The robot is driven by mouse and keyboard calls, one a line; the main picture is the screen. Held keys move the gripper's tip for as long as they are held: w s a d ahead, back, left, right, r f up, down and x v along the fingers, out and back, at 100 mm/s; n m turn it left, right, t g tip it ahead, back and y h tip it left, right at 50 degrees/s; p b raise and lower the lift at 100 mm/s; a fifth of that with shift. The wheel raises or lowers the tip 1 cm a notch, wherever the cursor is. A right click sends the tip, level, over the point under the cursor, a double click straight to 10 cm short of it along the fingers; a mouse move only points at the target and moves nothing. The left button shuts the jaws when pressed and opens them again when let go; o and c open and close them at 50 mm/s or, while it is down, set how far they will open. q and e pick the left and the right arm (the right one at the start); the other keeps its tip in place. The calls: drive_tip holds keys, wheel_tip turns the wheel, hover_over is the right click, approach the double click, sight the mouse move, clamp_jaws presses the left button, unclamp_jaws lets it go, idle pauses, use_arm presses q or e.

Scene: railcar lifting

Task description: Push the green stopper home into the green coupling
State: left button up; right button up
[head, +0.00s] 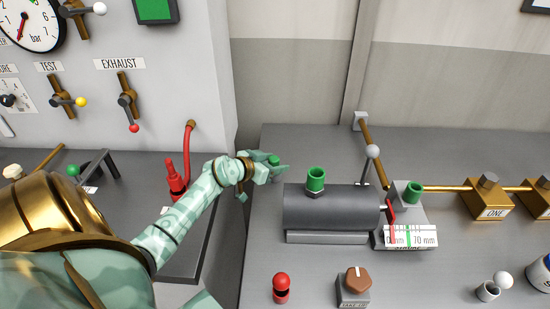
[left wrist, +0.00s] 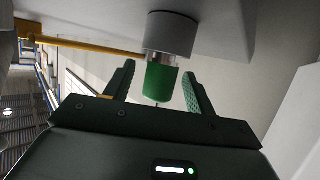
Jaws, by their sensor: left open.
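My left gripper (head: 279,169) is open near the back left of the grey bench. A green piece (head: 273,160), which looks like the stopper, is between its fingers. In the left wrist view the green piece (left wrist: 160,82) lies between the two open fingers, with a silvery neck and a grey round holder (left wrist: 170,33) beyond it. I cannot tell whether a finger touches it. A green, open-topped coupling (head: 316,177) stands upright on the dark grey cylinder (head: 330,208), right of the gripper. Another green fitting (head: 414,188) is farther right. My right gripper is not in view.
A red-handled lever (head: 391,213) and a scale plate (head: 410,237) are right of the cylinder. Brass blocks (head: 489,199) stand farther right. A red plug (head: 281,288) and a brown knob (head: 357,281) are in front. A panel with a gauge (head: 30,24) rises at left.

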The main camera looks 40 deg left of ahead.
use_arm(q)
drive_tip(key=shift+x, duration=1.15)
drive_tip(key=shift+s, duration=0.1)
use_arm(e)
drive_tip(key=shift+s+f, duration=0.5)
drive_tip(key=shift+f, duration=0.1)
use_arm(q)
drive_tip(key=c, duration=1.1)
